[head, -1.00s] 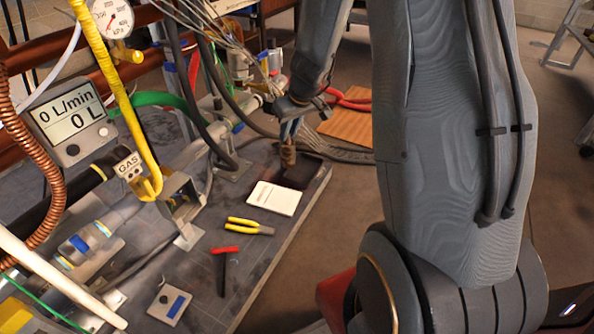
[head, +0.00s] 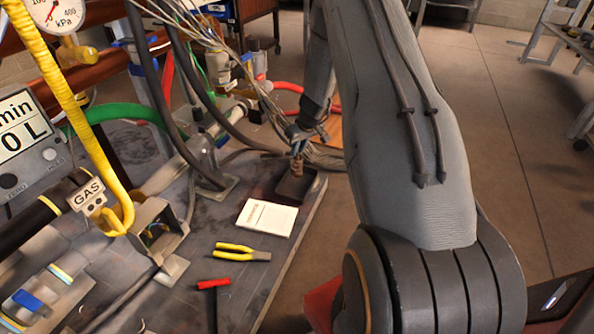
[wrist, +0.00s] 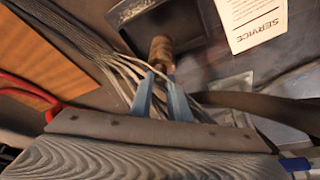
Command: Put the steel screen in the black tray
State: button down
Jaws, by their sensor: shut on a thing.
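My gripper (head: 298,145) is shut on the steel screen (head: 296,166), a small brownish cylinder pointing down from the fingertips. The wrist view shows the blue-grey fingers (wrist: 166,88) closed around one end of the screen (wrist: 161,52). The black tray (head: 311,187) is a shallow dark box at the bench's far right corner. In the head view the screen overlaps the tray's back part. In the wrist view its free end overlaps the dark tray (wrist: 196,28). I cannot tell whether it touches the tray floor.
A white service booklet (head: 267,218) lies just in front of the tray. Yellow-handled pliers (head: 243,252) and a red-handled tool (head: 213,284) lie nearer. Grey cables (wrist: 85,38) run beside the tray. Hoses, pipes and a gas valve crowd the left.

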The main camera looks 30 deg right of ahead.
aim_at(299, 159)
jog(key=shift+f+b, duration=1.3)
jog(key=shift+f, duration=1.6)
jog(key=shift+d+f, duration=0.1)
jog(key=shift+f, duration=0.05)
jog(key=c, duration=1.7)
grip_release()
jog(key=shift+s+r, duration=0.1)
jog(key=shift+r, duration=0.35)
jog(key=p+v, duration=0.4)
jog(key=v, duration=0.7)
jog(key=shift+s+r, duration=0.15)
jog(key=shift+s, duration=0.05)
